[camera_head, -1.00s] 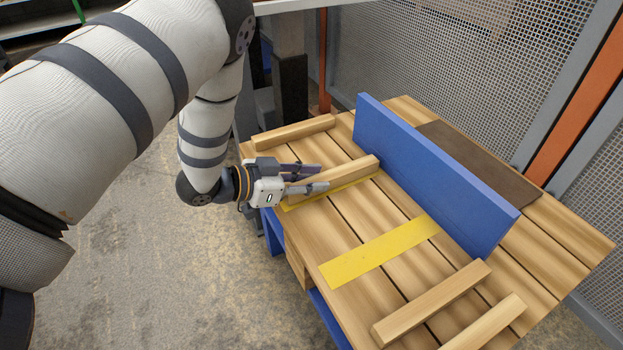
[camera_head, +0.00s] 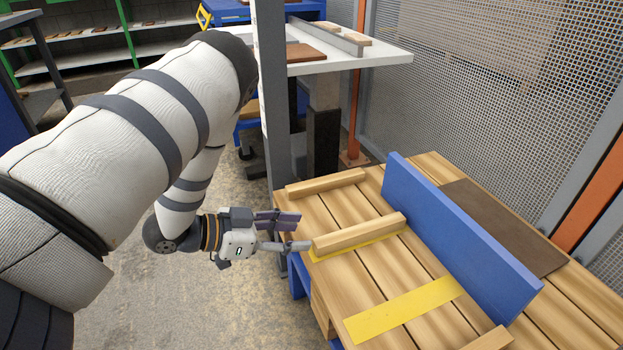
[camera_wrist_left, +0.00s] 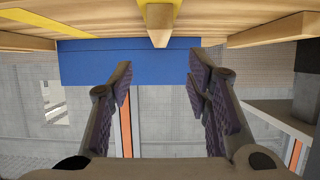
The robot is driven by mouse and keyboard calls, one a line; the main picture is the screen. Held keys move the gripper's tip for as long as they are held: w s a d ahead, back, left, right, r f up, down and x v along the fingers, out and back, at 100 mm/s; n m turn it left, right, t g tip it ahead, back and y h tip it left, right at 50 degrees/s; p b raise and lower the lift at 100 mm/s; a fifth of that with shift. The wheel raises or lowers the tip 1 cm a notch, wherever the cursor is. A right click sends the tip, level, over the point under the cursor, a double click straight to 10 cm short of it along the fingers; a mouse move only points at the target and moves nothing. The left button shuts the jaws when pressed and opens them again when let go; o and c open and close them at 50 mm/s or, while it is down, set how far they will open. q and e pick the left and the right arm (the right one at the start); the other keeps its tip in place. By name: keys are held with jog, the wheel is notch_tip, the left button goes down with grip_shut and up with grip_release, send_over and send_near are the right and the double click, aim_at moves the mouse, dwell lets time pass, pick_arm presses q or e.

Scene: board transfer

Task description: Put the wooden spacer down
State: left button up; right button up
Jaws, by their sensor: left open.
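The wooden spacer (camera_head: 358,234) is a pale bar lying on the far yellow strip (camera_head: 396,232) on the slatted wooden table (camera_head: 350,290). My left gripper (camera_head: 297,231) is open and empty, just left of the spacer's near-left end and apart from it. In the left wrist view, the spacer (camera_wrist_left: 158,24) shows end-on at the top, ahead of the two spread fingers (camera_wrist_left: 160,66). My right gripper is in neither view.
A tall blue panel (camera_head: 450,235) stands on edge along the table, with a dark brown board (camera_head: 503,225) beyond it. Another wooden bar (camera_head: 326,184) lies at the far end. A second yellow strip (camera_head: 403,310) is bare. A white-topped table (camera_head: 380,55) stands behind.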

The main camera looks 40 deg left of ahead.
pick_arm(q)
jog(key=s+d+f+n+g+y, duration=0.1)
jog(key=s+d+f+g+y, duration=0.2)
jog(key=s+f, duration=0.45)
jog(key=s+d+f+n+g, duration=0.2)
jog(key=s+f+g, duration=0.2)
jog(key=s+f, duration=0.35)
jog(key=s+d+f+g+y, duration=0.1)
jog(key=s+d+f+g, duration=0.25)
jog(key=s, duration=0.65)
jog(key=s+d+r+g, duration=0.1)
jog(key=s+g, duration=0.2)
jog(key=s, duration=0.5)
jog(key=s+d+r+n+g, duration=0.1)
jog(key=s+d+r+g, duration=0.1)
jog(key=s, duration=0.6)
jog(key=s+d+r+n+g+y, duration=0.1)
jog(key=s+g, duration=0.3)
jog(key=s, duration=0.4)
jog(key=shift+s+d+r+g, duration=0.35)
jog(key=shift+d+r, duration=0.35)
jog(key=shift+r, duration=0.05)
jog(key=shift+r, duration=0.1)
